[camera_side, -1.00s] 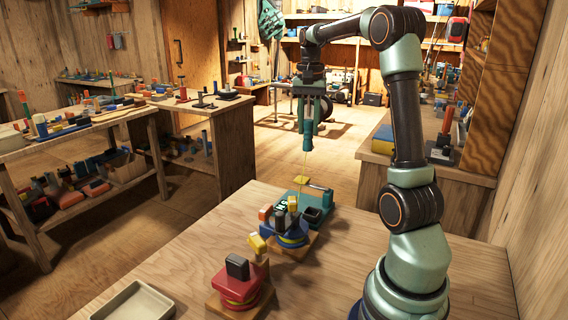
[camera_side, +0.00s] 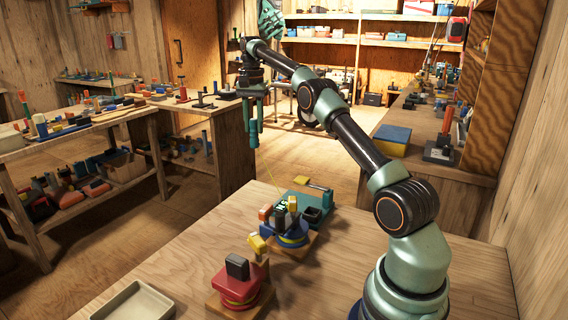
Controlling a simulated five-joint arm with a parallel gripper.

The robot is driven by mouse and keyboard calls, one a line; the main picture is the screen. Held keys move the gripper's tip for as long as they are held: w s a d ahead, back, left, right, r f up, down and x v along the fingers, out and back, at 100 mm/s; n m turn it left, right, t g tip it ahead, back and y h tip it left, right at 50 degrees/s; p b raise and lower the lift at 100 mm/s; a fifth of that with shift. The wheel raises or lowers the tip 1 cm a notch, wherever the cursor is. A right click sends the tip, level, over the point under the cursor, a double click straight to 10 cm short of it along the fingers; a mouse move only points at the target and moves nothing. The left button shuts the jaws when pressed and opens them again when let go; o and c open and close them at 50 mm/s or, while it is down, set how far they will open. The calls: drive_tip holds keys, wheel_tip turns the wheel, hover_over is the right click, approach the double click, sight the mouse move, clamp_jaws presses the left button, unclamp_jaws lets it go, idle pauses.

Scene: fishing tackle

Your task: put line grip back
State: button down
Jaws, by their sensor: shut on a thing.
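My gripper (camera_side: 253,112) is shut on a small teal grip (camera_side: 254,137) and holds it high above the far left side of the table. That unit carries orange, dark and yellow blocks on top. A teal station (camera_side: 322,202) with a dark square holder (camera_side: 312,215) stands just behind it. The line's lower end is too small to tell exactly.
A red spool unit (camera_side: 240,285) with a dark block stands nearer the front. A yellow-tipped piece (camera_side: 313,184) lies at the table's far side. A shallow grey tray (camera_side: 138,302) sits at the front left. The table (camera_side: 345,265) is clear at right of the spools.

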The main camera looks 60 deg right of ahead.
drive_tip(key=shift+w+a+f, duration=0.15)
drive_tip(key=shift+w+f, duration=0.05)
drive_tip(key=shift+f, duration=0.4)
wheel_tip(320, 180, down, 19)
drive_tip(key=shift+f, duration=0.2)
idle(0.3)
drive_tip(key=c, duration=0.6)
unclamp_jaws()
drive_tip(key=shift+r, duration=0.1)
